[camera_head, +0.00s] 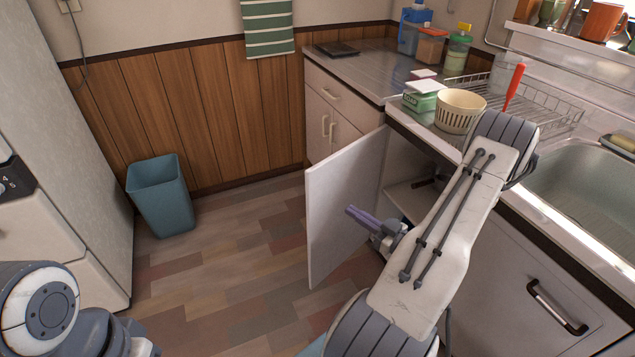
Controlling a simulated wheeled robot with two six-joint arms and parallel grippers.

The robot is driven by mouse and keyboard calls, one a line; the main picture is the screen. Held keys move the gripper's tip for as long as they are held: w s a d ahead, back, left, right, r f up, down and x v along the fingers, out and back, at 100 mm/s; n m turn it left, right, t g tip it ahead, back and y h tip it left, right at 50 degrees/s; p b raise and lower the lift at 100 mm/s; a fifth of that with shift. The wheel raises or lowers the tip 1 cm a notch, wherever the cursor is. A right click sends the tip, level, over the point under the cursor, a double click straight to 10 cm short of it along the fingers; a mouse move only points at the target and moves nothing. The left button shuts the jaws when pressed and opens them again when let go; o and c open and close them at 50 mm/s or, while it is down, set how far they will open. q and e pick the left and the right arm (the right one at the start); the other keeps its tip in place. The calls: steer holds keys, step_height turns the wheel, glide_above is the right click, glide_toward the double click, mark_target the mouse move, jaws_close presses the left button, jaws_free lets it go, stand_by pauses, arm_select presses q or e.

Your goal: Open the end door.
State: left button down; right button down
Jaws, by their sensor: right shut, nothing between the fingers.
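The end door (335,205) is a white cabinet door at the end of the sink counter. It stands swung well open, out over the floor, and the cabinet (408,200) behind it shows a shelf inside. My right gripper (362,216) is shut and empty, with its purple fingers at the inner face of the door. I cannot tell whether the fingers touch the door. My right arm hides part of the cabinet opening. My left arm shows at the lower left, but its gripper is outside the picture.
A blue bin (162,197) stands on the floor by the wood-panelled wall. A sink (590,185) is at right. The floor left of the door is clear.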

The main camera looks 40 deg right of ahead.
mark_target(310, 182)
steer(key=w, duration=0.4)
steer(key=w+a, duration=0.1)
steer(key=w, duration=0.4)
steer(key=w+b, duration=0.1)
steer(key=w, duration=0.3)
steer(key=shift+w+a, duration=0.25)
steer(key=shift+w, duration=0.1)
arm_select(q)
steer(key=shift+f, duration=0.55)
